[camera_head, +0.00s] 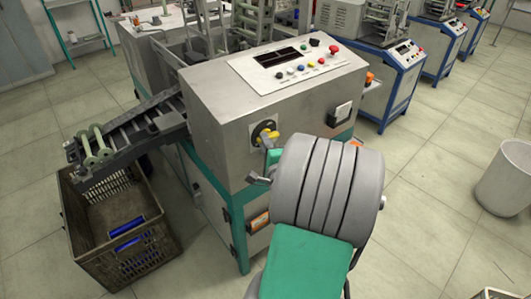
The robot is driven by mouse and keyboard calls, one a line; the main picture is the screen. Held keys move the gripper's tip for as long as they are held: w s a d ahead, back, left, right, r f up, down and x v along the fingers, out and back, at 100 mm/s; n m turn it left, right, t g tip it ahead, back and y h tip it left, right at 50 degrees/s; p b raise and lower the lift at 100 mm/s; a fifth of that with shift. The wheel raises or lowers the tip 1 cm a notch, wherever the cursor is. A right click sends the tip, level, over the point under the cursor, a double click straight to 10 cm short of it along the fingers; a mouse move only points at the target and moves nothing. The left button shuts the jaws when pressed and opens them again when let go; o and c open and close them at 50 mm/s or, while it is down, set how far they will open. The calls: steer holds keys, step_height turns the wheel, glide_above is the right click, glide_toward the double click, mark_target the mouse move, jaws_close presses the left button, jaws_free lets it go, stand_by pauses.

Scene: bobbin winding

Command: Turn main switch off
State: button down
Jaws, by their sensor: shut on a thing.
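The main switch (261,129) is a round black rotary switch with a yellow handle on the left part of the grey metal machine's (222,97) front panel. My gripper (269,143) is at the switch, shut on its yellow handle. My grey and teal arm comes up from the bottom and hides much of the gripper. The handle's exact angle is hard to tell.
The machine's top has buttons and a red emergency stop (333,50). A white bin (505,178) stands at right on open tiled floor.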

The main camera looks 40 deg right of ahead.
steer(key=shift+f+n+b, duration=0.2)
steer(key=shift+n+b, duration=0.4)
steer(key=shift+b, duration=0.25)
steer(key=shift+r+t, duration=0.15)
steer(key=shift+t, duration=0.15)
steer(key=c, duration=1.5)
jaws_free()
steer(key=shift+c, duration=0.2)
steer(key=shift+o, duration=0.7)
steer(key=shift+w, duration=0.15)
steer(key=b+v, duration=0.1)
steer(key=v, duration=0.7)
steer(key=shift+b, duration=0.4)
